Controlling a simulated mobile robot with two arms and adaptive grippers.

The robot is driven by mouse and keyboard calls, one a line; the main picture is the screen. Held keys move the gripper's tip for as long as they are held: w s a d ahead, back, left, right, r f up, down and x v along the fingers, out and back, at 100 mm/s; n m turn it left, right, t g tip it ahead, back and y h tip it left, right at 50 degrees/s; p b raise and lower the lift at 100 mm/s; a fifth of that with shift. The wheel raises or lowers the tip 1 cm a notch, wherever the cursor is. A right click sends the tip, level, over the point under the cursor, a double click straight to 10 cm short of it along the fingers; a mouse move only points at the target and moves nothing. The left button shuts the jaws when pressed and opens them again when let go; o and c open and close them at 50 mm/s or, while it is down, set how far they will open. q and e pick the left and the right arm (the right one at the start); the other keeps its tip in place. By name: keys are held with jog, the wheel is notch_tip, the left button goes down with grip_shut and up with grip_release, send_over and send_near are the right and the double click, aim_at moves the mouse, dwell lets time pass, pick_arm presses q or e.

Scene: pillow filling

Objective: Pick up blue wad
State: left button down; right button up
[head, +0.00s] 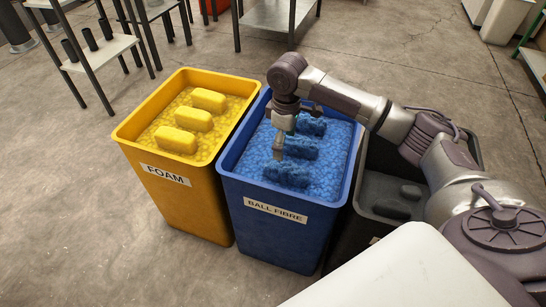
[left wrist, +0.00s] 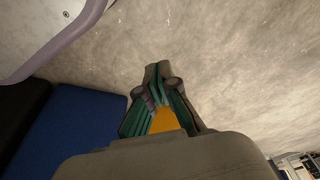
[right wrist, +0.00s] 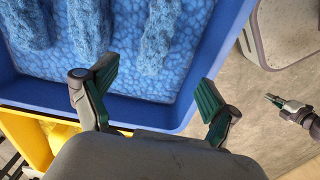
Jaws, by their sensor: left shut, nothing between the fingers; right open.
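The blue bin labelled BALL FIBRE (head: 275,226) stands in the middle of the head view, filled with blue fibre. Three fuzzy blue wads lie on the fill in a row: a far one (head: 312,126), a middle one (head: 301,148) and a near one (head: 287,175). My right gripper (head: 279,150) is over this bin, open and empty. In the right wrist view its fingers (right wrist: 156,80) are spread before the bin's rim, with a wad (right wrist: 161,35) ahead of them. My left gripper (left wrist: 158,72) is shut and empty, seen in its wrist view over bare floor.
A yellow FOAM bin (head: 202,203) with yellow wads stands left of the blue bin. A dark bin (head: 366,236) with dark wads stands right of it, partly hidden by my right arm. Shelving (head: 100,52) and a metal table (head: 268,14) are behind. Floor between is clear.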

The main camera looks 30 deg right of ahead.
jog(key=b, duration=0.2)
send_near(288, 173)
jog(key=a, duration=0.1)
jog(key=s+a, duration=0.1)
jog(key=shift+s+a, duration=0.35)
jog(key=f, duration=0.2)
jog(key=f+b, duration=0.2)
jog(key=f, duration=0.1)
jog(key=shift+s+d+f, duration=0.1)
jog(key=shift+d+f, duration=0.2)
jog(key=shift+d, duration=0.1)
jog(key=shift+f, duration=0.15)
pick_arm(q)
notch_tip(288, 173, up, 14)
jog(key=w+t, duration=0.1)
jog(key=shift+f, duration=0.15)
pick_arm(e)
jog(key=shift+c, duration=0.3)
jog(key=c, duration=1.2)
